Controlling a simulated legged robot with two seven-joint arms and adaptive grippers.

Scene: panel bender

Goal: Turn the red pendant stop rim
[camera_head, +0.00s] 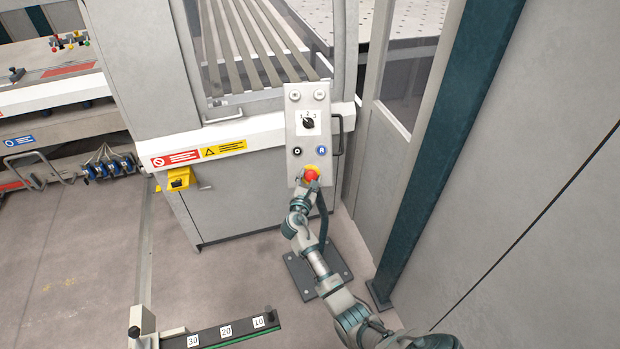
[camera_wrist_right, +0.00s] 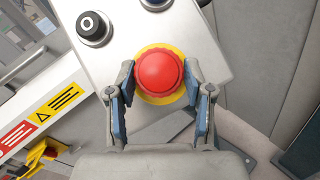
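The red stop button (camera_head: 311,176) sits on a yellow base at the lower end of the grey pendant panel (camera_head: 307,118). In the right wrist view the red button (camera_wrist_right: 159,72) is round, with the yellow ring (camera_wrist_right: 160,97) around it. My right gripper (camera_wrist_right: 160,86) is open, one finger on each side of the button. A gap shows between each finger and the red rim. In the head view the right gripper (camera_head: 311,184) is at the button and partly covers it. My left gripper is not in view.
Above the button are a black O button (camera_head: 297,151), a blue R button (camera_head: 321,150) and a rotary selector (camera_head: 308,121). A dark handle (camera_head: 338,134) is at the panel's right. A teal post (camera_head: 440,150) stands to the right.

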